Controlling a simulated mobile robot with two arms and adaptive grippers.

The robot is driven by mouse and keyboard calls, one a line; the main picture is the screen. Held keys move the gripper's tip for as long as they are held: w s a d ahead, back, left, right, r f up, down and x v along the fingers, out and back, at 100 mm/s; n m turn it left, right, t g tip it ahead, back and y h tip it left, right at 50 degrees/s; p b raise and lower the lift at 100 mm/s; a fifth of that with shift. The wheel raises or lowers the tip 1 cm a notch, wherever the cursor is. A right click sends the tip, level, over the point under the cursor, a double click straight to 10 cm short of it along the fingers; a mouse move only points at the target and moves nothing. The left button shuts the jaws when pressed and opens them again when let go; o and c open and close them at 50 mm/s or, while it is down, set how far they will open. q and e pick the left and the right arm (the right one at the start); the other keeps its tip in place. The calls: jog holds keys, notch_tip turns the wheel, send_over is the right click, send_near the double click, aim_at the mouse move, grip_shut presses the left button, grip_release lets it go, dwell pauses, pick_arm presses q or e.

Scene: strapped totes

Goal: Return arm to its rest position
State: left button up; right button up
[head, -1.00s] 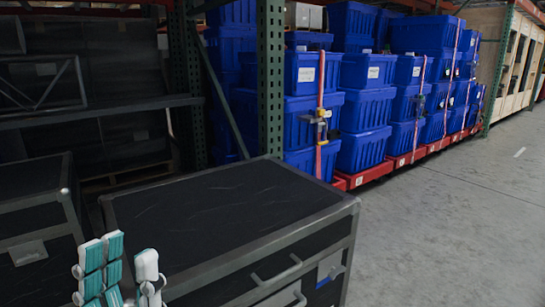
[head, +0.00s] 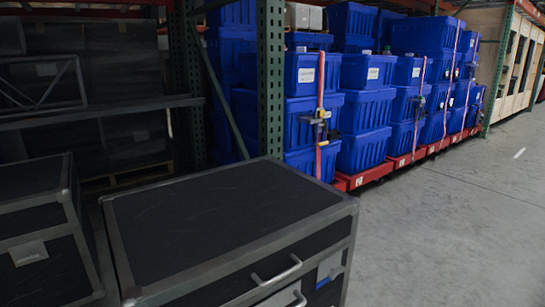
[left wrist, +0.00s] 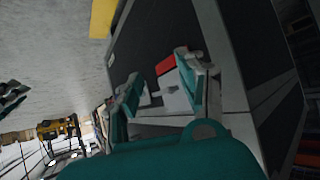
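My left gripper (left wrist: 159,78) shows in the left wrist view with its two teal-and-white fingers apart. Nothing is held between them. A dark case with grey edges lies beyond the fingers, with a white and red patch (left wrist: 167,75) seen in the gap. In the head view neither gripper shows. Dark teal shapes at the left edge of the left wrist view may be part of my right gripper, but they are too cut off to tell its state.
A black case (head: 230,215) with grey edges and a handle stands close in front. Another dark case (head: 40,225) is at the left. Blue totes (head: 365,110) with straps stand on red bases (head: 372,174) behind, beside a green rack post (head: 271,80). The grey floor (head: 455,240) at the right is clear.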

pick_arm(q)
jog(key=s+a+f+g+y+p, duration=0.25)
jog(key=s+f+g+p, duration=0.55)
jog(key=s+f+p, duration=0.5)
jog(key=s+a+r+p, duration=0.2)
jog(key=s+p, duration=0.7)
jog(key=p, duration=0.5)
jog(key=s+a+r+g+p, duration=0.1)
jog(key=s+a+r+p, duration=0.1)
jog(key=s+p, duration=0.6)
jog(key=p, duration=0.7)
jog(key=shift+s+g+h, duration=0.3)
jog(key=shift+s+h, duration=0.05)
jog(key=shift+s, duration=0.05)
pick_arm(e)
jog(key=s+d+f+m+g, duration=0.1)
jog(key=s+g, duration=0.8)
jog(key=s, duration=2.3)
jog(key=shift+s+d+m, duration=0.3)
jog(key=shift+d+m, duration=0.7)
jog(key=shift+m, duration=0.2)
